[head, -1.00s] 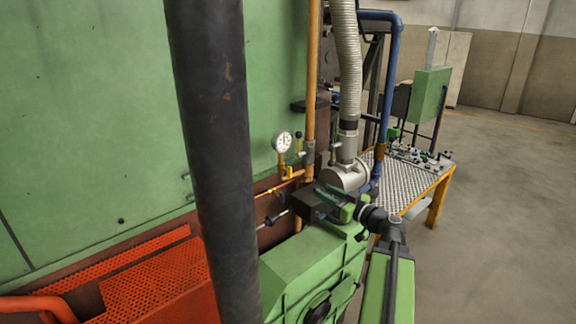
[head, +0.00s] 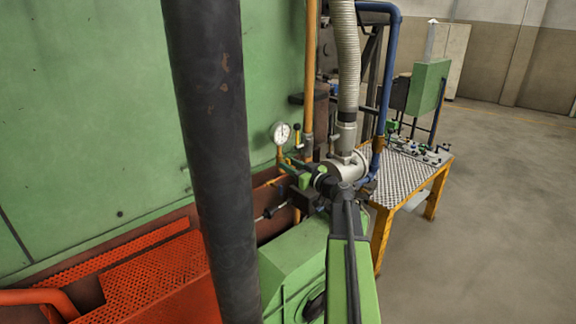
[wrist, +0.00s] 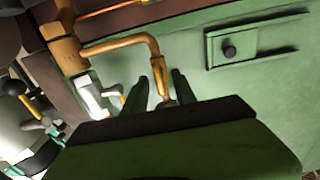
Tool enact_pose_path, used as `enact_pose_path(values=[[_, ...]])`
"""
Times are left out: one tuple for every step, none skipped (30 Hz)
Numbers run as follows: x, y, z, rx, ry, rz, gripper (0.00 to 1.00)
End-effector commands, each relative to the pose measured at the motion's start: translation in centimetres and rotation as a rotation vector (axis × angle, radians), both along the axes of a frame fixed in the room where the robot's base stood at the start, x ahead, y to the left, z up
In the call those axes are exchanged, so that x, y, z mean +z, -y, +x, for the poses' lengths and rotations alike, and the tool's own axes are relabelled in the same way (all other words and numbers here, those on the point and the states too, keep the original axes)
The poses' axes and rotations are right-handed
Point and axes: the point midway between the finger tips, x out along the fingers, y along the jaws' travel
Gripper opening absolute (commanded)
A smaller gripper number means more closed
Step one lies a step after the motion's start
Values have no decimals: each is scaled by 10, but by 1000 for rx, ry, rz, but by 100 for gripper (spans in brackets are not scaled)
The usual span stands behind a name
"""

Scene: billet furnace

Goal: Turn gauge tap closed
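The white round gauge (head: 281,132) stands on a thin orange pipe in front of the green furnace wall. My gripper (head: 289,162) is just below and right of it in the head view. It hides the fittings there, and I cannot pick out the tap's handle. In the wrist view, the two dark fingers of my gripper (wrist: 164,90) stand apart. A bent copper pipe (wrist: 125,43) runs down to a brass fitting (wrist: 165,92) that shows between them. I cannot tell whether they touch it. The gauge is not seen in the wrist view.
A silver fitting (wrist: 92,97) and a black-knobbed yellow lever (wrist: 15,89) lie left of the fingers. A thick dark column (head: 210,160) stands in front at left. A silver hose (head: 346,65), a blue pipe (head: 388,80) and an orange-legged table (head: 437,190) are at right.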

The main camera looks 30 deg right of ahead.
Motion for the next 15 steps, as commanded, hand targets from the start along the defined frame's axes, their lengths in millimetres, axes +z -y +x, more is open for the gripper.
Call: enact_pose_path(values=[[0,0,6,0,0,0,33],[0,0,8,0,0,0,33],[0,0,10,-1,0,0,33],[0,-1,11,-2,0,0,33],[0,-1,11,-2,0,0,33],[0,-1,11,-2,0,0,33],[0,-1,11,-2,0,0,33],[0,-1,11,-2,0,0,33],[0,-1,11,-2,0,0,33],[0,-1,11,-2,0,0,33],[0,-1,11,-2,0,0,33],[0,-1,11,-2,0,0,31],[0,-1,11,-2,0,0,28],[0,-1,11,-2,0,0,24],[0,-1,11,-2,0,0,18]])
